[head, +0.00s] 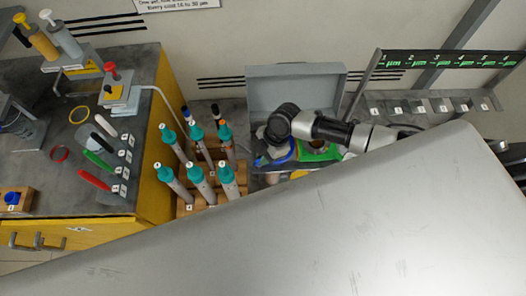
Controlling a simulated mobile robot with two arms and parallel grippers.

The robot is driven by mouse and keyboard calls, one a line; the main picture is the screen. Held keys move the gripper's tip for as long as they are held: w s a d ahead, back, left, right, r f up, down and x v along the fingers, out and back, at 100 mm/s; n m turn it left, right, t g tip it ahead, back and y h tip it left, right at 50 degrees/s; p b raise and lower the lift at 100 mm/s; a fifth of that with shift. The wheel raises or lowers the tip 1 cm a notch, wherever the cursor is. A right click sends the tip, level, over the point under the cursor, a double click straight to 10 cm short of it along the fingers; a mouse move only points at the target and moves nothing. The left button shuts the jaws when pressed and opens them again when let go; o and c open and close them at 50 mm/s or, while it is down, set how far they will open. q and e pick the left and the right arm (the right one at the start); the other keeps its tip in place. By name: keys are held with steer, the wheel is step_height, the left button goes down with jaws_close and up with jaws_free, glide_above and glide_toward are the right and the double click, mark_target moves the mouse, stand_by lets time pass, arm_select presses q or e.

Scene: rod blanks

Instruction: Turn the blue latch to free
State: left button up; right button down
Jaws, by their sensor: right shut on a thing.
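A blue curved part, which looks like the blue latch (284,157), shows at the front left of the grey case with the raised lid (294,90). My right arm reaches in from the right across the case. My right gripper (264,150) points down at the blue part and is shut on it; its dark wrist hides much of the contact. I cannot tell the latch's exact angle. My left gripper is not in view.
Left of the case, several teal-capped tubes (198,175) stand in a wooden rack. A yellow bench (158,130) with coloured-handled tools is further left. A green piece (320,152) lies in the case. A large grey surface fills the foreground and hides what is below.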

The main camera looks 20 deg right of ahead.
steer(key=m+p, duration=0.1)
steer(key=m+t+p, duration=0.1)
steer(key=m, duration=0.1)
steer(key=shift+s+r, duration=0.2)
steer(key=shift+s, duration=0.1)
steer(key=shift+s+f+m+t+p, duration=0.1)
steer(key=shift+m+t+p, duration=0.6)
steer(key=shift+m, duration=0.6)
steer(key=c, duration=1.2)
jaws_free()
steer(key=v, duration=1)
steer(key=shift+d+r, duration=0.1)
steer(key=shift+r, duration=0.25)
